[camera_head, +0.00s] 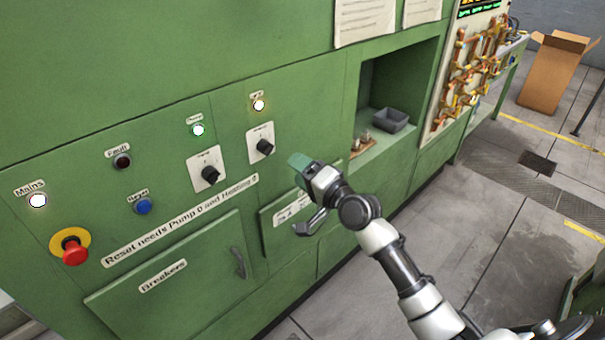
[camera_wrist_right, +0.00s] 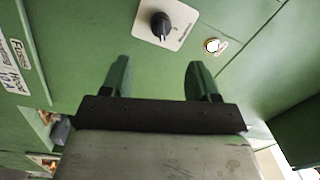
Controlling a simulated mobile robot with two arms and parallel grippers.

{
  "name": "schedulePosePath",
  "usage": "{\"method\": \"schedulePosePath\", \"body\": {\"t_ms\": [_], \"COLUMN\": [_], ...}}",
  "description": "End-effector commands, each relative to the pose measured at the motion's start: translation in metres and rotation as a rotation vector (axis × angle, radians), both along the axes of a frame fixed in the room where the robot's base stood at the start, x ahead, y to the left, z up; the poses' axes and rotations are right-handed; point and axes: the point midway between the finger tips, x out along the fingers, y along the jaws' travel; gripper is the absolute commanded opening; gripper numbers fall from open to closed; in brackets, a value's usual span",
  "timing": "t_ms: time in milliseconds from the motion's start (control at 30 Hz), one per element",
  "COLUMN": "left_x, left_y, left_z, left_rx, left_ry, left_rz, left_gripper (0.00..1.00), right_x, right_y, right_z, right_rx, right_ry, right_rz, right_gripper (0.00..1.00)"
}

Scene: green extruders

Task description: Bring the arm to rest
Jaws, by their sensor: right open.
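My right arm (camera_head: 395,258) reaches in from the lower right to the green control panel (camera_head: 130,70). My right gripper (camera_head: 300,194) is in front of the panel, below and right of the right-hand rotary knob (camera_head: 264,147). In the right wrist view its two green-tipped fingers (camera_wrist_right: 158,66) are spread apart with nothing between them. A black knob on a white plate (camera_wrist_right: 161,26) shows beyond the fingers, apart from them. My left gripper is in neither view.
Left on the panel are a red emergency button (camera_head: 75,252), a blue button (camera_head: 143,207) and another knob (camera_head: 210,174). A recess (camera_head: 408,75) holds a grey bin (camera_head: 390,120). Copper pipework (camera_head: 468,75) and a cardboard box (camera_head: 553,75) stand farther right. Open floor (camera_head: 480,235) lies right of the panel.

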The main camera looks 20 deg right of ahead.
Motion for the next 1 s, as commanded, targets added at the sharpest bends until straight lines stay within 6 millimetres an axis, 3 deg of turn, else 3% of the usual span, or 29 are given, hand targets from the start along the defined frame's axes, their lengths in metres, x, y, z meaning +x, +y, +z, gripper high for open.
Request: {"method": "schedulePosePath", "body": {"t_ms": [533,633,767,867,1000], "left_x": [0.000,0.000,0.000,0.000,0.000], "left_y": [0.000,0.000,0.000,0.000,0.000], "left_z": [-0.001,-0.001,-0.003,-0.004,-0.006], "left_rx": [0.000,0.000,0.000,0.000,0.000], "left_ry": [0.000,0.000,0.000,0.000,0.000], "left_rz": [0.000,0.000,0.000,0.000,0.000], "left_gripper": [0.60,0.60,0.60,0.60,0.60], "right_x": [-0.004,-0.003,-0.003,-0.012,-0.044], "right_y": [-0.001,-0.003,-0.009,-0.014,-0.021], "right_z": [0.000,-0.013,-0.070,-0.142,-0.246], "right_rx": [0.000,-0.018,-0.102,-0.221,-0.413], "right_ry": [0.001,0.019,0.102,0.206,0.359], "right_rz": [0.001,-0.009,-0.048,-0.079,-0.087], "right_gripper": [0.60,0.60,0.60,0.60,0.60]}}
